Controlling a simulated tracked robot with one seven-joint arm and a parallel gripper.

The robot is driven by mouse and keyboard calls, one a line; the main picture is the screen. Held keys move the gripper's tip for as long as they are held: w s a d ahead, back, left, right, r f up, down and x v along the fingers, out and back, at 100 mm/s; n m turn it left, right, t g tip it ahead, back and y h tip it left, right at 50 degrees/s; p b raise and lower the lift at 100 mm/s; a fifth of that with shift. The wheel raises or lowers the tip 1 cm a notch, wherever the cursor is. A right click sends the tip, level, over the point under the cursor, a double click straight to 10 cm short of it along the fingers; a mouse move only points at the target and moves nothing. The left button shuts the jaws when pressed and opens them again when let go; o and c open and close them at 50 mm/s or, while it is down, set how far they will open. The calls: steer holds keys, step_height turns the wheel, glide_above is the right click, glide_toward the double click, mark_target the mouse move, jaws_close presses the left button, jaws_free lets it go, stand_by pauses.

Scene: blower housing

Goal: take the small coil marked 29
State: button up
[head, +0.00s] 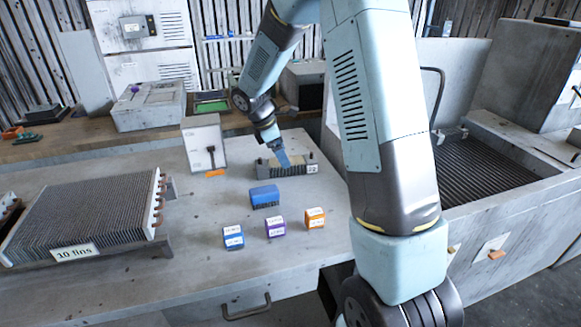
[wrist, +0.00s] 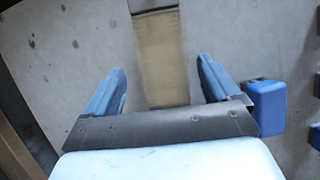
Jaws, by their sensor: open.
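The small coil (head: 296,171) stands on the grey bench in the head view. It is a low dark finned block with a tan top and a white label, which seems to read 29, at its right end. My gripper (head: 284,160) points down over it and covers part of its top. In the wrist view the coil's tan top (wrist: 160,60) shows as a long strip between my two blue fingers (wrist: 162,66). The fingers are open, with a gap on each side of the strip. I cannot tell how far above it the fingertips are.
A blue block (head: 264,196) lies just in front of the coil. Small labelled blue (head: 233,237), purple (head: 275,227) and orange (head: 315,218) boxes stand nearer. A large finned coil marked "10 fins" (head: 85,215) is at left. A white panel (head: 204,144) stands behind left.

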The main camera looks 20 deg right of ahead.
steer(key=x, duration=0.4)
steer(key=shift+s+a+f, duration=0.1)
steer(key=shift+s+f, duration=0.05)
steer(key=shift+s, duration=0.05)
steer(key=c, duration=1.4)
steer(key=shift+r, duration=0.5)
step_height(320, 180, up, 3)
steer(key=shift+f, duration=0.2)
steer(key=a+r, duration=0.1)
steer(key=s+a+r, duration=0.1)
steer(key=r, duration=0.1)
steer(key=s+a+r, duration=0.1)
steer(key=shift+a+r, duration=0.4)
steer(key=s+a+r, duration=0.1)
steer(key=a, duration=0.1)
steer(key=s+a+r, duration=0.2)
steer(key=a, duration=0.1)
steer(key=s+a+r, duration=0.1)
steer(key=a, duration=0.2)
steer(key=shift+s+a+r, duration=0.2)
steer(key=shift+s+r, duration=0.15)
steer(key=shift+s, duration=0.05)
